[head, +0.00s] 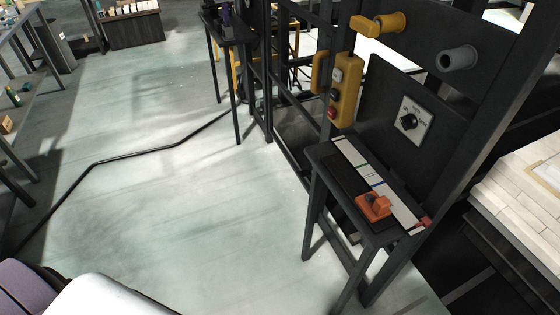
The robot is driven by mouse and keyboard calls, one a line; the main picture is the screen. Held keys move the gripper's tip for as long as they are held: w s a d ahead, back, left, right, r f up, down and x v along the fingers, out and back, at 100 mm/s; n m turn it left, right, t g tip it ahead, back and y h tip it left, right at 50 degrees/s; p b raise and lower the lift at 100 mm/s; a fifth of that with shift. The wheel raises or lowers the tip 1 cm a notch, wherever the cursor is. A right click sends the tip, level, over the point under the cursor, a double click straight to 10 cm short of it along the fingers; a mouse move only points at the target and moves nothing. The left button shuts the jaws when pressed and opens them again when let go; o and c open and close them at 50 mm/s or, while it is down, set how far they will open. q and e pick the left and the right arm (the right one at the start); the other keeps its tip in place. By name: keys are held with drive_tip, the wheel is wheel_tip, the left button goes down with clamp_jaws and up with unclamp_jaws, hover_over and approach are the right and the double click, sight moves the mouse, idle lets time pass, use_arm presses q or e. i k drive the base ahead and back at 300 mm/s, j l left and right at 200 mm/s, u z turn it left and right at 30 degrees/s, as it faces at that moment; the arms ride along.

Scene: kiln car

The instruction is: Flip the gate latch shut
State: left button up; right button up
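No part is plainly marked as the gate latch, and I cannot tell which one it is. An orange block with a raised knob (373,206) sits on a narrow black stand (335,170) beside a white strip, at the right. A yellow handle (378,24) sticks out from the dark frame above, with a grey cylindrical handle (458,58) to its right. Neither of my grippers is in view.
A yellow button box (343,90) and a rotary switch plate (413,122) are on the dark frame. Pale slabs (520,190) lie at the right. A black cable (130,160) crosses the mostly open floor. A workbench (25,75) stands far left.

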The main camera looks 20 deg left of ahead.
sight(307, 173)
drive_tip(key=i+j, duration=0.45)
drive_tip(key=j, duration=0.15)
drive_tip(key=i+j, duration=0.65)
drive_tip(key=i, duration=0.5)
